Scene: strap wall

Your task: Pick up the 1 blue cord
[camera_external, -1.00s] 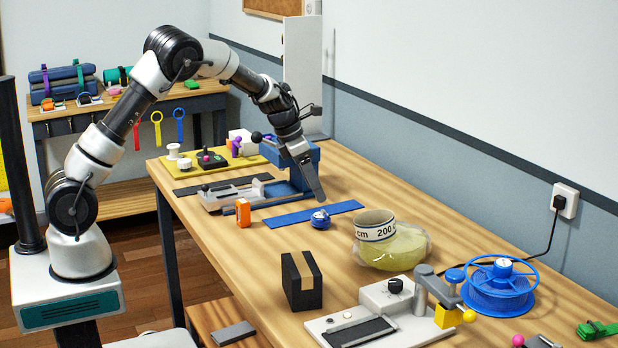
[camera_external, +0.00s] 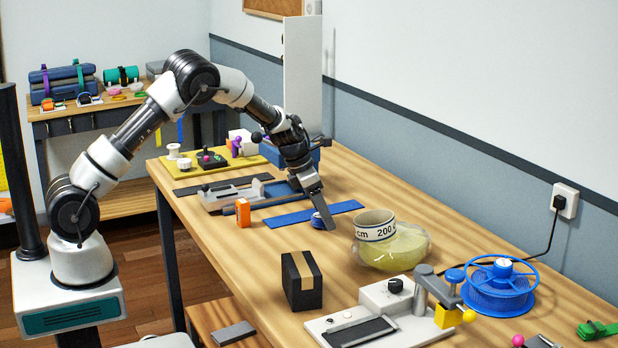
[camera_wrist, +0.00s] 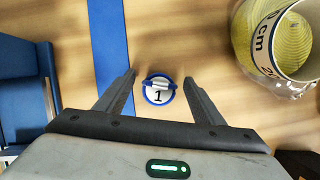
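The blue cord (camera_wrist: 171,97) is a small round coil around a white disc marked "1" (camera_wrist: 156,96), lying on the wooden table. In the external view the coil (camera_external: 317,221) is mostly hidden behind my fingers. My gripper (camera_wrist: 159,78) is open, with one finger on each side of the coil in the wrist view. Clear gaps show between the fingers and the coil. In the external view my gripper (camera_external: 328,224) points down over the coil. Whether the fingertips touch the table cannot be told.
A blue strap (camera_external: 345,207) lies flat just behind the coil. A measuring-tape roll (camera_external: 374,232) on a clear yellow bag (camera_external: 402,250) stands close to the right. An orange block (camera_external: 243,213) is to the left, and a black box (camera_external: 297,285) stands in front. Bare table lies between them.

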